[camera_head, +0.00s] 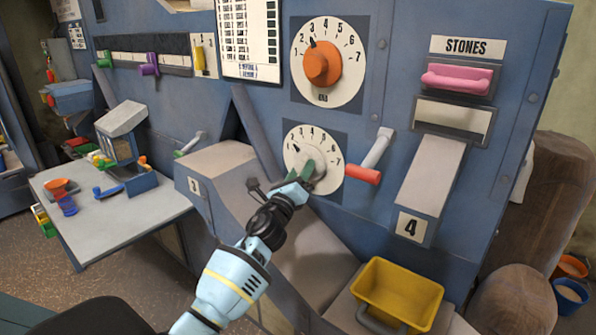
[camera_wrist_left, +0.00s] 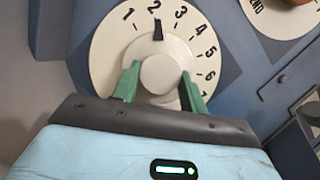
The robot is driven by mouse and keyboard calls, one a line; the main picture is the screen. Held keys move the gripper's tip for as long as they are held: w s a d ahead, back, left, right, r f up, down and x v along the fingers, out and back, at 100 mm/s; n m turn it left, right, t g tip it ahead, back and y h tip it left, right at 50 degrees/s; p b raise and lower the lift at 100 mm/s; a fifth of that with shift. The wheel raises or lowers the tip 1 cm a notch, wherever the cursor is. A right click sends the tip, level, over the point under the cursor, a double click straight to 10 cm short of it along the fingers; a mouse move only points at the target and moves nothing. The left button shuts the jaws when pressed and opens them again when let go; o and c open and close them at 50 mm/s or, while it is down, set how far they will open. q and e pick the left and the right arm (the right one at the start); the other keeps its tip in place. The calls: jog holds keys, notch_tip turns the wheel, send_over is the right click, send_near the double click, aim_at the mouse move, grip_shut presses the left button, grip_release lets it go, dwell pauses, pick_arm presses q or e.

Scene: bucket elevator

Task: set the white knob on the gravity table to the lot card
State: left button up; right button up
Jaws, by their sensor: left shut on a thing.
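The white knob (camera_head: 306,163) sits on the lower white dial (camera_head: 325,182), marked 1 to 7, on the blue panel. It also shows in the left wrist view (camera_wrist_left: 165,74), with its black pointer at 2. My left gripper (camera_head: 308,176) is shut on this knob, with a green finger on each side of it. The left fingers show in the left wrist view (camera_wrist_left: 158,85). A white printed card (camera_head: 248,38) hangs at the upper left of the dials; its rows are too small to read. My right gripper is not in view.
An orange knob (camera_head: 322,63) on another dial is above. A red-handled lever (camera_head: 363,174) is close right of the white knob. A yellow bin (camera_head: 399,294) stands below. A pink handle (camera_head: 457,79) is under the STONES label. A side table (camera_head: 110,217) is at left.

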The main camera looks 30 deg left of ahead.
pick_arm(q)
jog(key=shift+n, duration=0.3)
jog(key=o, duration=1)
jog(key=shift+c, duration=0.2)
jog(key=shift+s, duration=0.1)
jog(key=v, duration=0.7)
jog(key=shift+s, duration=0.35)
jog(key=shift+d+f, duration=0.15)
